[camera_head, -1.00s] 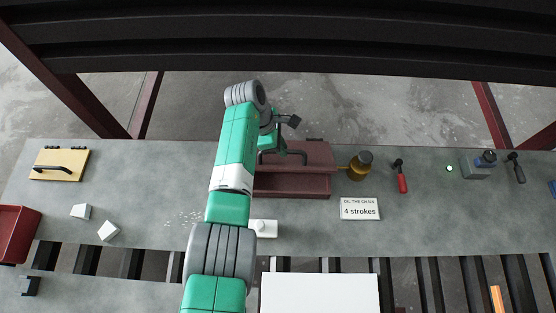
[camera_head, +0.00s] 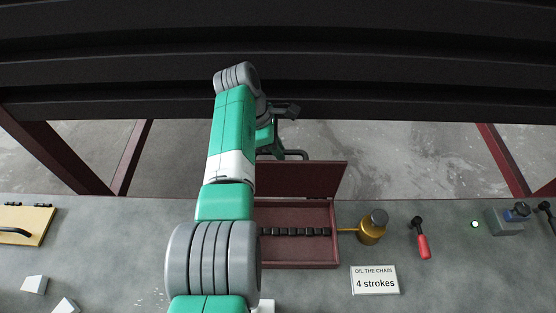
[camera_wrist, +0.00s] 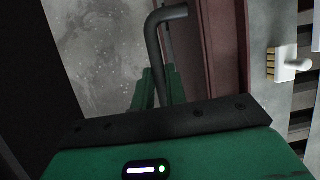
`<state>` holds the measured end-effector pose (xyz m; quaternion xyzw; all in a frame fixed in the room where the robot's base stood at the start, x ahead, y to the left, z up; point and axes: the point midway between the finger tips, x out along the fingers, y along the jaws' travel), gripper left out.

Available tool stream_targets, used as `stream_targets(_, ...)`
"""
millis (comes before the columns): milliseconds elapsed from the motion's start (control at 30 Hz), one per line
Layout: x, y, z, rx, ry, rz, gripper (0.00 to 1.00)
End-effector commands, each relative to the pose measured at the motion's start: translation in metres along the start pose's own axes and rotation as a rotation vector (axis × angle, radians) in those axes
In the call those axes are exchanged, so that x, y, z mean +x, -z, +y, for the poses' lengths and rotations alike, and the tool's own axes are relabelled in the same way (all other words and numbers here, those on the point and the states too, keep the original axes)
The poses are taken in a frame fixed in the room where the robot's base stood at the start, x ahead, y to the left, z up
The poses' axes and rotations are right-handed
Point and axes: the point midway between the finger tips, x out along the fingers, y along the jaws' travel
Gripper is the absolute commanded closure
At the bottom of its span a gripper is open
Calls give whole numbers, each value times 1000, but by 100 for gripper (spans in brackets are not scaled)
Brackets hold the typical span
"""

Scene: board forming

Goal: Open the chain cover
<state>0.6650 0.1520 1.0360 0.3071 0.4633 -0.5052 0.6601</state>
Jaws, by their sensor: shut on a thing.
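The dark red chain cover (camera_head: 318,180) stands raised on the back edge of its dark red box (camera_head: 315,255). The box is open, and a row of black chain links (camera_head: 295,232) shows inside. My gripper (camera_head: 277,148) is at the cover's top edge, shut on its dark bar handle (camera_head: 297,154); my arm hides part of the fingers and the left side of the cover. In the wrist view the bent handle (camera_wrist: 153,45) runs between the green fingers, with the red cover (camera_wrist: 224,50) to the right.
A brass oil can (camera_head: 371,230) stands right of the box, its spout toward the chain. A sign (camera_head: 375,280) reads "OIL THE CHAIN 4 strokes". A red-handled tool (camera_head: 423,246) lies farther right. A brush (camera_wrist: 288,65) shows in the wrist view.

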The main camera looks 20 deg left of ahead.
Motion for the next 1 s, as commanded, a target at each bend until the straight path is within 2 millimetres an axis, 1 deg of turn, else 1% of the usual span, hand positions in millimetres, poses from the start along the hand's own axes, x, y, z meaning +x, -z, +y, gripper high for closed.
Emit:
stream_targets(33, 10, 5, 1, -3, 5, 3, 100)
stream_targets(300, 6, 3, 5, -2, 6, 2, 100)
stream_targets(700, 3, 2, 5, -2, 5, 1, 100)
stream_targets(733, 3, 2, 5, -2, 5, 1, 85)
stream_targets(833, 2, 2, 6, -2, 4, 1, 65)
stream_targets(1000, 2, 1, 6, -1, 2, 0, 65)
